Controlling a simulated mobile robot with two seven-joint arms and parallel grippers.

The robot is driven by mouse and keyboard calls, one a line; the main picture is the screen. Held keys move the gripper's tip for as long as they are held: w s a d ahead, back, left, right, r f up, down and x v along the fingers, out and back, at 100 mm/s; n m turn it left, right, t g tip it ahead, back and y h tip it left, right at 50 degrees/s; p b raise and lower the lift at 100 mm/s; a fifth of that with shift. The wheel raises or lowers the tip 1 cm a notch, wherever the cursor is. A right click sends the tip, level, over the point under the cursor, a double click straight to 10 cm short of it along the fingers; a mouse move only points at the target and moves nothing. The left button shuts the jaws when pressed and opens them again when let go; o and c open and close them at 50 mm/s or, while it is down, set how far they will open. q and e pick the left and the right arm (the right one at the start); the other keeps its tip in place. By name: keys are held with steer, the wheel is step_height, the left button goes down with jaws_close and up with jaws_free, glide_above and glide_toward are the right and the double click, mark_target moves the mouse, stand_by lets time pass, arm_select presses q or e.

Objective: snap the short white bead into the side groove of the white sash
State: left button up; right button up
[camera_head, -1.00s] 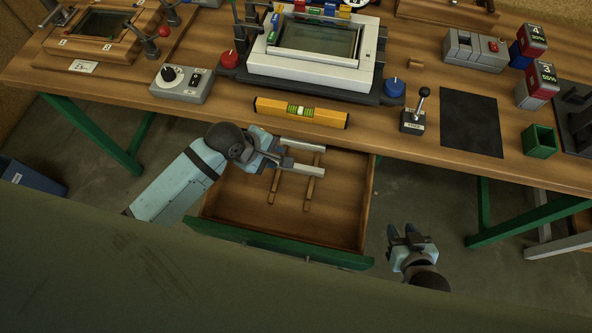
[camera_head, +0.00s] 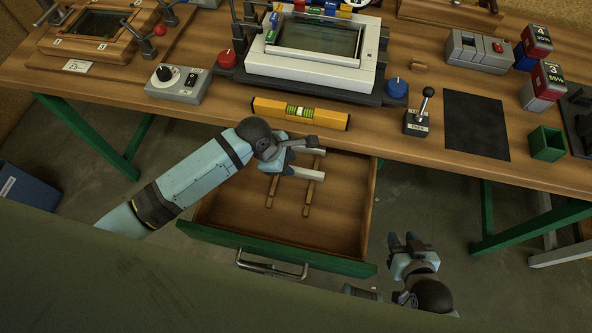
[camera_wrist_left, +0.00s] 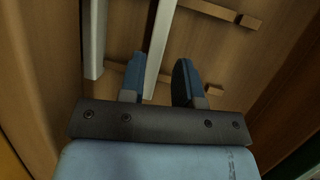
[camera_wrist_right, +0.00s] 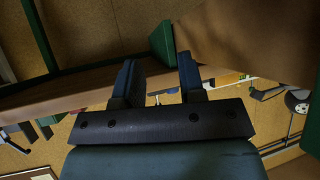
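The white sash (camera_head: 312,72) lies around a dark glass pane on the bench. Two white beads lie across wooden strips in the open drawer, a farther bead (camera_head: 312,151) and a nearer bead (camera_head: 312,175); I cannot tell which is the short one. My left gripper (camera_head: 292,163) is low over the drawer, pointing down. In the left wrist view its fingers (camera_wrist_left: 158,82) are open, with one bead (camera_wrist_left: 160,45) running between them, closer to the left finger; the other bead (camera_wrist_left: 96,40) lies outside, to the left. My right gripper (camera_head: 410,245) is open and empty right of the drawer.
The drawer (camera_head: 330,225) is pulled out below the bench edge. A yellow level (camera_head: 300,113) lies in front of the sash fixture. A lever box (camera_head: 418,118), black mat (camera_head: 475,125) and green bin (camera_head: 543,142) stand to the right, a control box (camera_head: 178,83) to the left.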

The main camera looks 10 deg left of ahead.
mark_target(296, 170)
arm_select(q)
steer(key=x, duration=0.5)
steer(key=shift+w+d+b, duration=0.1)
steer(key=shift+d+b, duration=0.05)
steer(key=shift+b, duration=0.15)
jaws_close()
